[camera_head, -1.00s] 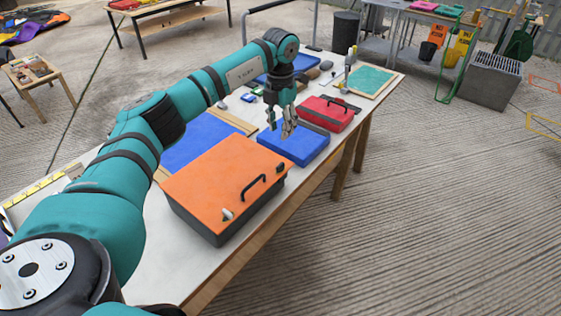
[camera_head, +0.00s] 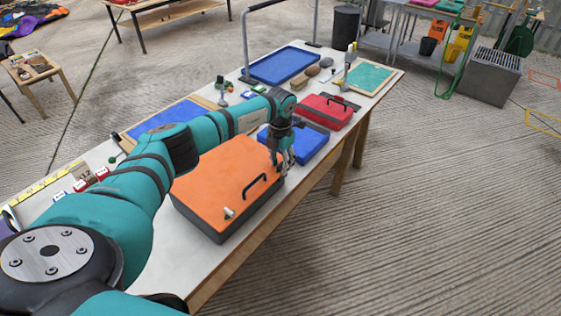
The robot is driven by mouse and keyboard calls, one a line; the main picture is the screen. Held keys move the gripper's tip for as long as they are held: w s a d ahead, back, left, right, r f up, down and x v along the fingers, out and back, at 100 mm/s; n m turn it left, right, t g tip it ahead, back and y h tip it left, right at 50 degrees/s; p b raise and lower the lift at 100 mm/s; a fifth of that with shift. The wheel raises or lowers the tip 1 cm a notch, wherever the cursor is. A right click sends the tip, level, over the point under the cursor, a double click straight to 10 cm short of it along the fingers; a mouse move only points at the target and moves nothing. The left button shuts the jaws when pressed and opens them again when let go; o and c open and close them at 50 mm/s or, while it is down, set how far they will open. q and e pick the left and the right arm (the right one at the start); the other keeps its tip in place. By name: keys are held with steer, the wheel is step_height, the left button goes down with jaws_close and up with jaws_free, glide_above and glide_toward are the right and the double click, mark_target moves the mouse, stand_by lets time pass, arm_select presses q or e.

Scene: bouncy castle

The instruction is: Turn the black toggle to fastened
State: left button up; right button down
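An orange-lidded case (camera_head: 225,175) with a dark body lies on the table, with a black handle (camera_head: 255,187) on its lid. A small pale latch (camera_head: 229,213) sits at the lid's near edge. My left gripper (camera_head: 284,168) points down at the case's far right corner, close to the lid edge. The gripper hides the small dark fitting at that corner, so I cannot tell whether it touches the black toggle or how the toggle is turned. Its fingers are too small and overlapped to judge their gap. My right gripper is out of view.
A blue case (camera_head: 312,143) lies just beyond the gripper, with a red case (camera_head: 325,111) behind it. Open concrete floor lies to the right.

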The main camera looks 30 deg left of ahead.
arm_select(q)
steer(key=shift+c, duration=0.2)
jaws_close()
steer(key=shift+n, duration=0.4)
steer(key=n, duration=0.2)
steer(key=shift+r+n, duration=0.1)
steer(key=shift+n, duration=0.2)
steer(key=n+p, duration=0.1)
steer(key=n, duration=0.2)
steer(key=shift+n, duration=0.4)
steer(key=n+p, duration=0.2)
steer(key=n, duration=0.3)
steer(key=n+p, duration=0.2)
steer(key=n, duration=0.3)
steer(key=shift+n, duration=0.4)
